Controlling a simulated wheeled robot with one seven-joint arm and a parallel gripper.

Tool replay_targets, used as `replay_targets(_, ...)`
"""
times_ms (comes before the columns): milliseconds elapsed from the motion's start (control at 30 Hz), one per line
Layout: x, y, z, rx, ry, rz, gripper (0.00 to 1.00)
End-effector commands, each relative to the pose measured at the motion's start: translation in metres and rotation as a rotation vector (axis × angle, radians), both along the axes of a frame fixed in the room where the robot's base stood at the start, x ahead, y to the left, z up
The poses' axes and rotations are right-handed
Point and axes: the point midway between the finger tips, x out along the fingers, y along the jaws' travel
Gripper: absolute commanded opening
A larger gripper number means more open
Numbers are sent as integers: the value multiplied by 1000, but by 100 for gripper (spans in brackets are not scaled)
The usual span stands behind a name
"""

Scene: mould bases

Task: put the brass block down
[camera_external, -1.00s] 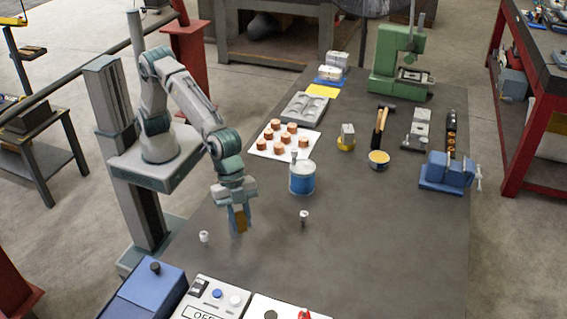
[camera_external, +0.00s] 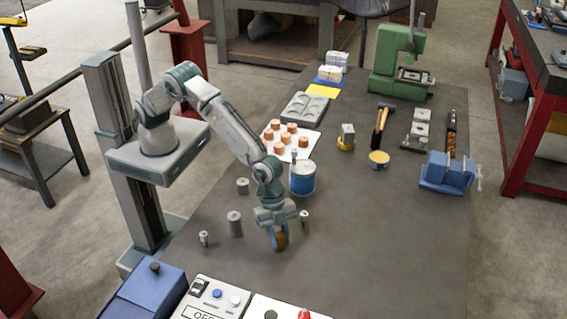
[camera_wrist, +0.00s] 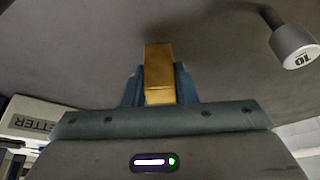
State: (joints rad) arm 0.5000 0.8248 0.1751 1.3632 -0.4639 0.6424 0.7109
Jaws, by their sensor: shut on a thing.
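The brass block (camera_external: 281,241) is a small golden block held upright between the fingers of my gripper (camera_external: 279,237). In the wrist view the brass block (camera_wrist: 159,62) stands between the two blue fingers of my gripper (camera_wrist: 159,85) and sticks out beyond their tips. The block is low over the dark tabletop (camera_external: 370,240); I cannot tell whether its underside touches it. The fingers hide part of the block in the external view.
A small weight (camera_external: 304,217) stands close to the right of my gripper. A large grey cylinder (camera_external: 235,222), another cylinder (camera_external: 242,186) and a small weight (camera_external: 204,238) stand to the left. A blue tin (camera_external: 302,178) is behind. The table's front right is clear.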

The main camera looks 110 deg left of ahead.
Motion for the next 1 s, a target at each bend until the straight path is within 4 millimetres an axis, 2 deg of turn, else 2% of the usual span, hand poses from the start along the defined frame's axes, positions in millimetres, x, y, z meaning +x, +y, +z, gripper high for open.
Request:
replay_targets(300, 1, 0, -3, -2, -4, -1, 0)
replay_targets(333, 0, 0, -2, 0, -2, -1, 31)
replay_targets(400, 0, 0, -2, 0, -2, -1, 47)
replay_targets(767, 0, 0, 2, 0, -2, -1, 47)
replay_targets(867, -2, 2, 10, -2, -5, 0, 47)
replay_targets(1000, -8, 9, 31, -3, -6, 0, 47)
